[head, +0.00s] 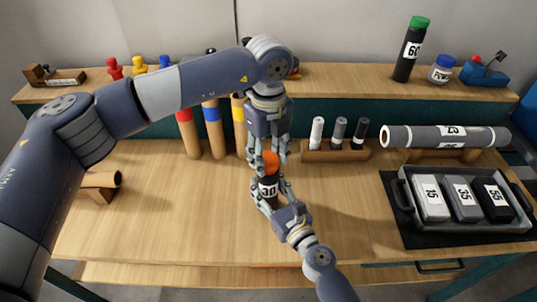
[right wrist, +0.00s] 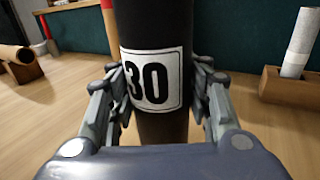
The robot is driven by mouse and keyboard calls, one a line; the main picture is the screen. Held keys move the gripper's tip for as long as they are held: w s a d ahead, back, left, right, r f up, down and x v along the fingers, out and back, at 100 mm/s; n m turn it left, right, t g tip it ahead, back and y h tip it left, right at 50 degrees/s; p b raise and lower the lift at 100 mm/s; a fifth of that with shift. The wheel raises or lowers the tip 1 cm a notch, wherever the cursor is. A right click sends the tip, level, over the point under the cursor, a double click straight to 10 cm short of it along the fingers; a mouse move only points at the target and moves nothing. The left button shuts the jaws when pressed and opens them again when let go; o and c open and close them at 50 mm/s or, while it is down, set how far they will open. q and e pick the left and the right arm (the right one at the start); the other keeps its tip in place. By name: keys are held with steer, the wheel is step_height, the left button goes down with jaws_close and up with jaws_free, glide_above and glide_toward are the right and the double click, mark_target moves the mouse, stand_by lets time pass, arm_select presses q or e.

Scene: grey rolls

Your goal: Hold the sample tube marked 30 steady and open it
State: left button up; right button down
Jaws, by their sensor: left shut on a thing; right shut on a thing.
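The sample tube marked 30 (head: 268,188) is dark, with an orange cap (head: 271,162), and stands upright near the middle of the table. My right gripper (head: 270,200) is shut around its body from the front. The right wrist view shows the tube (right wrist: 154,30) with its white 30 label between the right gripper's fingers (right wrist: 158,105). My left gripper (head: 269,150) comes from above and is shut on the orange cap. The cap is outside the right wrist view, and the left fingers partly cover it in the head view.
A rack with three small tubes (head: 335,156) stands just right of the grippers. Red, blue and yellow-banded tubes (head: 211,140) stand behind left. A grey roll (head: 440,136) lies on a stand at right, behind a tray (head: 408,200) of numbered blocks. The front left table is clear.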

mark_target(268, 160)
arm_select(q)
steer(key=shift+r, duration=0.1)
steer(key=shift+r, duration=0.95)
steer(key=shift+r, duration=0.1)
steer(key=shift+r, duration=1.95)
arm_select(e)
steer(key=c, duration=0.7)
jaws_free()
steer(key=shift+c, duration=0.2)
